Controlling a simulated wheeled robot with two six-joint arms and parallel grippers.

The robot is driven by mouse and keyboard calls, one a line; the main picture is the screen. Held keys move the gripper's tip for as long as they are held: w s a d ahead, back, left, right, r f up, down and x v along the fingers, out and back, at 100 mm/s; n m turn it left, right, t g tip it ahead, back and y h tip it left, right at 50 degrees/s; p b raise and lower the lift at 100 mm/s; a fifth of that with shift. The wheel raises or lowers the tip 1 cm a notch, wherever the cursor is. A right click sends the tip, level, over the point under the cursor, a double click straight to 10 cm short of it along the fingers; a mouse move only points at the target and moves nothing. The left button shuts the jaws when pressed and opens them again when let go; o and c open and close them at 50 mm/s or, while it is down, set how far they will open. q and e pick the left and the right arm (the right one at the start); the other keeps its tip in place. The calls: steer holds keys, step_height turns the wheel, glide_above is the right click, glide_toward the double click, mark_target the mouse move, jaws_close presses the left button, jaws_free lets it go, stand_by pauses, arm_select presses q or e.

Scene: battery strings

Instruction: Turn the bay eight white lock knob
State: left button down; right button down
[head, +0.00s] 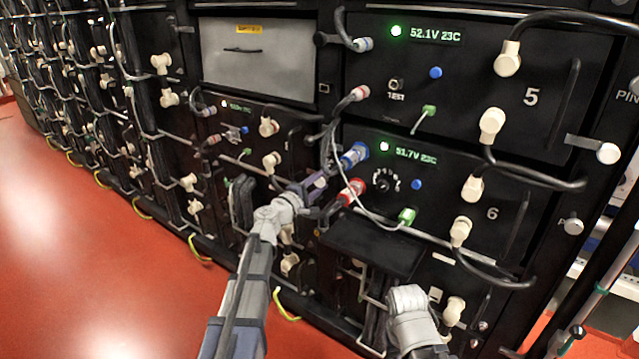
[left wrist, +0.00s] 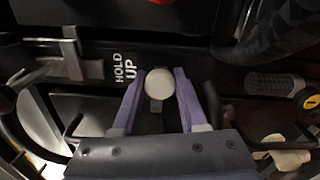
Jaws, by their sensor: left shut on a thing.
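A round white lock knob (left wrist: 159,83) sits at the middle of the left wrist view, beside the printed words "HOLD UP". The purple fingers of my left gripper (left wrist: 157,98) stand on either side of it, and the gripper is shut on it. No bay number shows there, so I cannot read which bay this is. In the head view my left gripper (head: 317,184) is at the rack front, left of the unit marked 6 (head: 492,214). The knob is not discernible in the head view. Only part of my right arm shows at the bottom; its fingers are not visible.
Blue (head: 355,155) and red (head: 352,190) connectors and a loose pale cable are close to my left gripper. The unit marked 5 (head: 530,97) is above unit 6. Cream plugs with black cables line the rack. Red floor (head: 90,260) lies open at the left.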

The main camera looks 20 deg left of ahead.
stand_by(0.4)
arm_select(q)
steer(key=shift+c, duration=2.2)
jaws_free()
steer(key=v, duration=0.8)
